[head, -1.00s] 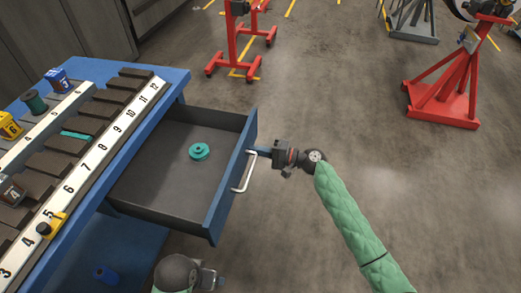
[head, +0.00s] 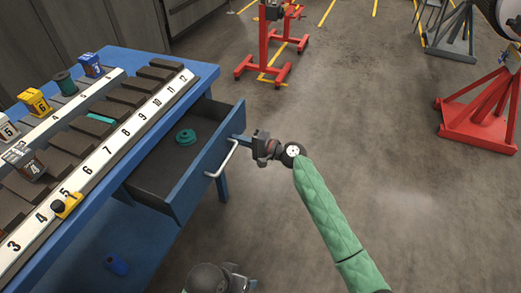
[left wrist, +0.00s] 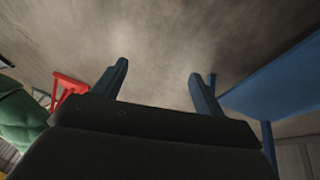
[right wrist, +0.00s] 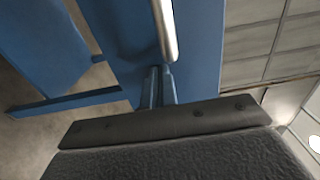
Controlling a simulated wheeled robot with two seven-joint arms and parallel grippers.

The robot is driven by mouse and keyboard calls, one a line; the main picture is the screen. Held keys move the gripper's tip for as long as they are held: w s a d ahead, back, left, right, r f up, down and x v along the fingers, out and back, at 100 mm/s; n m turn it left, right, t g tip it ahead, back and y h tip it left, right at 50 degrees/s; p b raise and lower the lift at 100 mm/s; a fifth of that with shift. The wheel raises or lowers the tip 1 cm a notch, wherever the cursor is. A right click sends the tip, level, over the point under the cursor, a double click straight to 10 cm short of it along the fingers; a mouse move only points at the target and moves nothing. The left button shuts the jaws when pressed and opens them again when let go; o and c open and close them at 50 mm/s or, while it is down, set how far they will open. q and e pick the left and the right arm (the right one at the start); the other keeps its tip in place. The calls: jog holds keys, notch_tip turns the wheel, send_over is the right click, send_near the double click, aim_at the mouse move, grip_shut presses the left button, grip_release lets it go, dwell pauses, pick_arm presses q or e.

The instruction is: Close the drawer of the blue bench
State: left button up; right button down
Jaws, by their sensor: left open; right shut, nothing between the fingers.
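The blue bench (head: 150,62) stands at the left in the head view. Its drawer (head: 190,185) is partly open, with a teal round part (head: 186,137) inside. My right gripper (head: 242,139) is shut and empty, its tips at the drawer's front panel near the far end of the silver handle (head: 222,160). In the right wrist view the shut fingers (right wrist: 158,88) point at the blue panel beside the handle (right wrist: 165,30); contact is hard to tell. My left gripper (left wrist: 160,85) is open and empty in the left wrist view, with bare floor beyond its fingers.
The bench top holds numbered rails (head: 110,150), dark blocks, a green spool (head: 65,82) and small numbered boxes. A blue item (head: 116,263) lies on the lower shelf. Red stands (head: 485,110) are farther off. The floor right of the drawer is open.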

aim_at(200, 137)
jog(key=b+x, duration=0.1)
jog(key=x, duration=0.4)
jog(key=shift+a+f, duration=0.1)
jog(key=shift+f, duration=0.05)
jog(key=b+x, duration=0.3)
jog(key=x, duration=0.7)
jog(key=shift+w+a, duration=0.15)
jog(key=shift+a, duration=0.2)
jog(key=shift+a+b, duration=0.2)
jog(key=shift+b, duration=0.1)
pick_arm(q)
jog(key=w+d+f+t, duration=0.1)
jog(key=f, duration=0.8)
jog(key=d+f+t, duration=0.1)
jog(key=d+f, duration=0.1)
jog(key=f, duration=0.8)
jog(key=shift+w+h, duration=0.3)
jog(key=shift+w, duration=0.1)
pick_arm(e)
jog(key=shift+w+r, duration=0.1)
jog(key=shift+r, duration=0.2)
jog(key=shift+a+r, duration=0.1)
jog(key=shift+r, duration=0.05)
pick_arm(q)
jog(key=shift+s+f, duration=0.1)
